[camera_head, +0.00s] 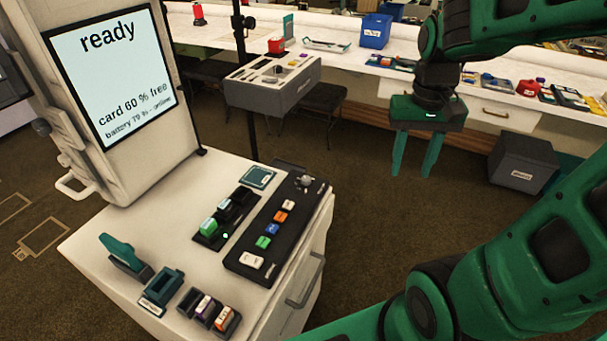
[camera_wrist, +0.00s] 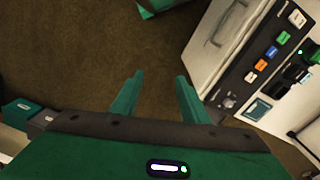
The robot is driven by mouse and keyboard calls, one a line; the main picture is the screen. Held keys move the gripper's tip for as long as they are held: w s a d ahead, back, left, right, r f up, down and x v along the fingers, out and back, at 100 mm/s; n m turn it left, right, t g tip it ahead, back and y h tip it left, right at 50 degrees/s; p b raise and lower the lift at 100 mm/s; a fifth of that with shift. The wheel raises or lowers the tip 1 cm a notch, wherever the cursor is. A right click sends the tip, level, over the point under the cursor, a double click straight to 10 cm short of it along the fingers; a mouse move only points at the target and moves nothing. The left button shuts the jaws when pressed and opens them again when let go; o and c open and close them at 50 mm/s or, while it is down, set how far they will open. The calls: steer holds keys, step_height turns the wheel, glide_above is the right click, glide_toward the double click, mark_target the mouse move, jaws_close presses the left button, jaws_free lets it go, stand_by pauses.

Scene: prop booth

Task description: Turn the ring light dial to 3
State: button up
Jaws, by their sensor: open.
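A round grey dial (camera_head: 305,181) sits at the far end of a black control strip (camera_head: 246,262) on the white cabinet top; I take it to be the ring light dial. Its number marks are too small to read. In the wrist view the dial (camera_wrist: 228,102) shows to the right of my fingers, at the lower end of the strip. My green gripper (camera_head: 412,172) hangs in the air right of the cabinet, fingers pointing down, apart from the dial. It is open and empty; the spread fingers (camera_wrist: 158,85) also show in the wrist view, over bare floor.
Several coloured buttons (camera_head: 272,229) line the strip. Beside it are a battery charger (camera_head: 225,222) and a teal square pad (camera_head: 258,177). A screen reading "ready" (camera_head: 110,65) stands at the cabinet's back left. A grey box (camera_head: 523,163) is on the floor; a long white counter (camera_head: 340,60) runs behind.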

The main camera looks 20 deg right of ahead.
steer(key=w+a+f+n, duration=0.1)
steer(key=w+a, duration=0.3)
steer(key=w, duration=0.2)
steer(key=w+a+f, duration=0.1)
steer(key=w+a, duration=0.2)
steer(key=w, duration=0.4)
steer(key=n, duration=0.1)
glide_above(306, 178)
step_height(306, 178, down, 4)
step_height(306, 178, down, 10)
steer(key=shift+n, duration=0.3)
jaws_close()
